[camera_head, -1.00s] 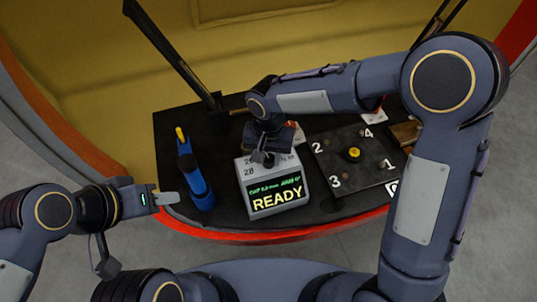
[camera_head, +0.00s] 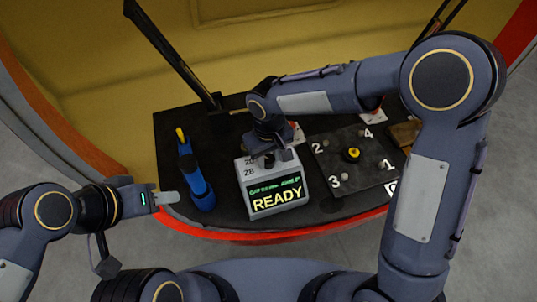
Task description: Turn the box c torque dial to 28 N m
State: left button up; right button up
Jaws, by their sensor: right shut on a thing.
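The torque box (camera_head: 274,196) is a white box on the black table, with a lit screen that reads READY. Numbers, 28 among them, show on the left of its top face. My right gripper (camera_head: 270,158) reaches down from above and is shut on the torque dial on the box's top. The gripper hides the dial, so its pointer and setting cannot be read. My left gripper (camera_head: 168,198) is at the table's left front edge, beside the blue tool and apart from it. Its fingers look close together, but I cannot tell whether they are shut.
A blue tool with a yellow tip (camera_head: 193,170) stands left of the box. A dark plate (camera_head: 352,160) with numbered corners and a yellow centre lies to the right. A dark bar (camera_head: 172,55) leans behind. The table has a red front rim (camera_head: 290,234).

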aim_at(269, 159)
jog(key=n+p, duration=0.1)
jog(key=n, duration=0.4)
jog(key=shift+n, duration=0.3)
jog(key=shift+n+p, duration=0.4)
jog(key=shift+n, duration=1.9)
jog(key=o, duration=1)
jog(key=shift+c, duration=0.2)
notch_tip(269, 159, up, 8)
jog(key=shift+f, duration=0.25)
jog(key=shift+r, duration=0.2)
